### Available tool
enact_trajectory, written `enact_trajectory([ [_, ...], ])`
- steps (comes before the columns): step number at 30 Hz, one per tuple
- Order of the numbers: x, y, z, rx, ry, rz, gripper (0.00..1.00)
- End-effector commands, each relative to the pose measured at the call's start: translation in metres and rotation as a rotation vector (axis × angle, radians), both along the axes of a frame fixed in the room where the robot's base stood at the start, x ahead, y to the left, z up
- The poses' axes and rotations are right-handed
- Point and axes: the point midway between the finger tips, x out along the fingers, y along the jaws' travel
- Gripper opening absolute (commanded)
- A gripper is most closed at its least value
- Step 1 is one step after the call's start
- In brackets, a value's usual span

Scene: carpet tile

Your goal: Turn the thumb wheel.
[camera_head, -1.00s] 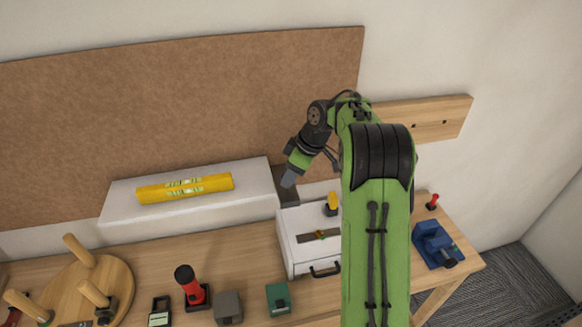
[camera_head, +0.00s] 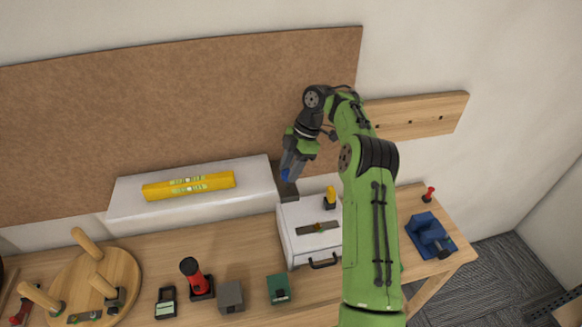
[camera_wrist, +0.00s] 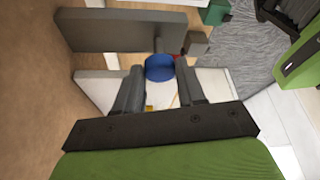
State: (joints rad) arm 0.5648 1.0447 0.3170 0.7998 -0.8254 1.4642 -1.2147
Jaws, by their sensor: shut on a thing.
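The thumb wheel (camera_wrist: 158,68) shows as a round blue disc between my fingertips in the wrist view. In the head view it is a small blue patch (camera_head: 285,174) at the tip of my gripper (camera_head: 290,168), in front of a dark grey block (camera_head: 287,192) at the right end of the white shelf. My gripper (camera_wrist: 157,82) is shut on the wheel, with one finger on each side. The wheel's mounting is partly hidden by the fingers.
A white box (camera_head: 302,242) with a handle stands just below my gripper. A yellow level (camera_head: 188,186) lies on the white shelf (camera_head: 135,208) to the left. A blue vise-like tool (camera_head: 428,236) stands at the right. Several small items line the bench front.

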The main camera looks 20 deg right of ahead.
Motion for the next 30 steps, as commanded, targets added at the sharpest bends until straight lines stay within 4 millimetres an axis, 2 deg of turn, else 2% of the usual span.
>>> enact_trajectory([
  [9,0.0009,0.0007,-0.0008,0.001,0.001,0.100,0.09],
  [23,0.0007,0.0006,-0.0012,0.000,0.003,0.114,0.09],
  [24,0.0006,0.0007,-0.0013,0.000,0.004,0.113,0.41],
  [26,0.0006,0.0007,-0.0013,0.000,0.004,0.113,0.50],
  [30,0.0009,0.0005,-0.0009,0.000,0.003,0.113,0.50],
])
